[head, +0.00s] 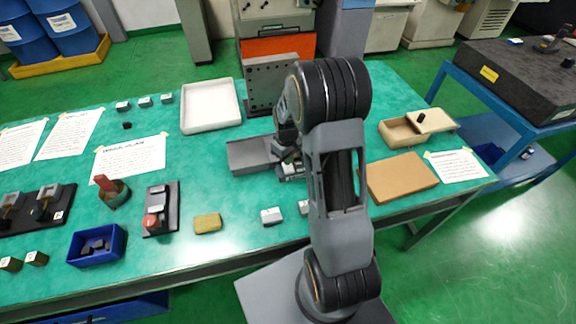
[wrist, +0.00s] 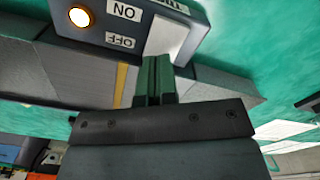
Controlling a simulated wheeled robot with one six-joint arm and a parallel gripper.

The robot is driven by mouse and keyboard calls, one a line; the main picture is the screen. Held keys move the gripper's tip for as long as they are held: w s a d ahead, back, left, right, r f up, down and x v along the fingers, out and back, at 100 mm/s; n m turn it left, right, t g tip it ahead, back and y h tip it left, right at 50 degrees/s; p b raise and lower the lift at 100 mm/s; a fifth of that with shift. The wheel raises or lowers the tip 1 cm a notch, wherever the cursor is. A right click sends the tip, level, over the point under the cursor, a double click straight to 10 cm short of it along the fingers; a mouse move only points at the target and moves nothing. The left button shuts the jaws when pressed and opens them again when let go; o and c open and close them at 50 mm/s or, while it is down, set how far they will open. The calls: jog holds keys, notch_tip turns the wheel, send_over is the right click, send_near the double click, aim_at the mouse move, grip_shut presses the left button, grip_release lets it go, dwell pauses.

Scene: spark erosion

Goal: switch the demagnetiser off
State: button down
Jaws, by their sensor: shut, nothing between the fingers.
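The demagnetiser (head: 249,155) lies on the green table as a long grey slab, partly hidden by my arm in the head view. In the wrist view its dark control box (wrist: 78,38) carries a glowing orange lamp (wrist: 80,17), an ON label (wrist: 124,12) and an OFF label (wrist: 120,41). A pale switch (wrist: 170,34) sits beside the labels. My gripper (wrist: 155,62) is shut and empty. Its fingertips are at the OFF end of the switch; I cannot tell whether they touch it. In the head view the fingertips are hard to make out.
A white tray (head: 210,106) stands behind the demagnetiser, next to a dark perforated plate (head: 271,87). A brown board (head: 399,180) and a beige box (head: 395,131) lie to the right. Small pale blocks (head: 271,216) lie in front. A blue bin (head: 97,258) stands at front left.

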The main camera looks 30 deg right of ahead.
aim_at(289, 171)
jog(key=shift+r+p, duration=1.95)
jog(key=shift+r, duration=1.1)
jog(key=shift+s+f+m, duration=0.1)
jog(key=shift+s+m, duration=0.1)
jog(key=shift+m, duration=0.3)
jog(key=shift+s+a+f+m+g, duration=0.1)
jog(key=shift+s+a+m+g, duration=0.15)
jog(key=shift+s, duration=0.35)
jog(key=shift+s+a+m+g, duration=0.15)
jog(key=shift+s+m, duration=0.2)
jog(key=shift+s, duration=0.2)
jog(key=s+a+r+t, duration=0.1)
jog(key=s+a+r, duration=0.2)
jog(key=r, duration=0.3)
jog(key=s+a+r+m+t, duration=0.1)
jog(key=s+a+r+t, duration=0.1)
jog(key=s+r, duration=0.4)
jog(key=s+a+r+t, duration=0.2)
jog(key=s+a+r, duration=0.1)
jog(key=r, duration=0.4)
jog(key=shift+s+a+m, duration=0.3)
jog(key=shift+s, duration=0.4)
